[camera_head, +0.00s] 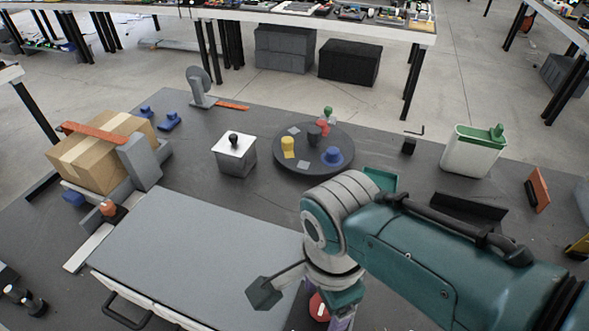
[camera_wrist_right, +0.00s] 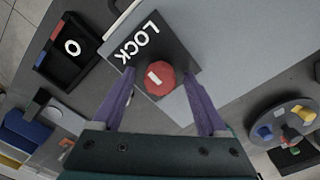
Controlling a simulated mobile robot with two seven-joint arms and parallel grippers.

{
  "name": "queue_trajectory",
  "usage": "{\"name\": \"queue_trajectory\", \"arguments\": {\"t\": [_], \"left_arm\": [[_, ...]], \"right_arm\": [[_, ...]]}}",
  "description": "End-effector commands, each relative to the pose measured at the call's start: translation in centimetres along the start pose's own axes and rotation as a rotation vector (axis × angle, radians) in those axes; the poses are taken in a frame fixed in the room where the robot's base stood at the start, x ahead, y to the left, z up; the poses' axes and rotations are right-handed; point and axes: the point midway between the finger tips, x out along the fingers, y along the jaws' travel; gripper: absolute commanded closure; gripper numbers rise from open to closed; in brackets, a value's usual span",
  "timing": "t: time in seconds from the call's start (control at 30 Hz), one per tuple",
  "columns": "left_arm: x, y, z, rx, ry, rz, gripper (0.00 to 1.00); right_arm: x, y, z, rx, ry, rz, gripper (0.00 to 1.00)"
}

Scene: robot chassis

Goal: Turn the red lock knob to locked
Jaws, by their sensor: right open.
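The red lock knob (camera_wrist_right: 160,77) is round with a short white bar on its face. It sits on a dark square plate (camera_wrist_right: 178,55) that carries the word LOCK in white. My right gripper (camera_wrist_right: 160,73) is open, with one purple finger on each side of the knob in the wrist view; I cannot tell whether they touch it. In the head view the knob (camera_head: 318,307) is at the bottom edge, partly hidden by my right wrist and a purple finger. My left gripper is in neither view.
A grey flat-topped case (camera_head: 190,250) lies left of the knob. A round turntable (camera_head: 290,162) with coloured pieces stands behind my arm. A cardboard box (camera_head: 95,150) is at the left and a white bin (camera_head: 470,155) at the right. A black tray (camera_wrist_right: 72,55) shows in the wrist view.

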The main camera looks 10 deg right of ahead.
Motion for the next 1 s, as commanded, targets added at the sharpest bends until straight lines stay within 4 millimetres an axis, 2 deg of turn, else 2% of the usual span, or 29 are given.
{"name": "queue_trajectory", "arguments": {"t": [0.1, 0.23, 0.5, 0.67, 1.0], "left_arm": [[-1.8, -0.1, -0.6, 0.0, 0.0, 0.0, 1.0], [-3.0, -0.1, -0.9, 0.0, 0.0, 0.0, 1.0], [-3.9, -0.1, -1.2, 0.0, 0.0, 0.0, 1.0], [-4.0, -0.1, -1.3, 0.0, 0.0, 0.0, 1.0], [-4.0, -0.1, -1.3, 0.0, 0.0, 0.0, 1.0]], "right_arm": [[-2.6, 0.0, 0.0, 0.001, 0.0, -0.003, 0.24], [-5.2, 0.0, 0.0, 0.001, -0.001, -0.003, 0.24], [-8.8, 0.0, 0.0, 0.001, 0.0, -0.001, 0.24], [-9.4, 0.0, 0.0, 0.001, 0.0, 0.001, 0.24], [-9.3, 0.0, 0.0, 0.001, 0.0, 0.0, 0.24]]}}
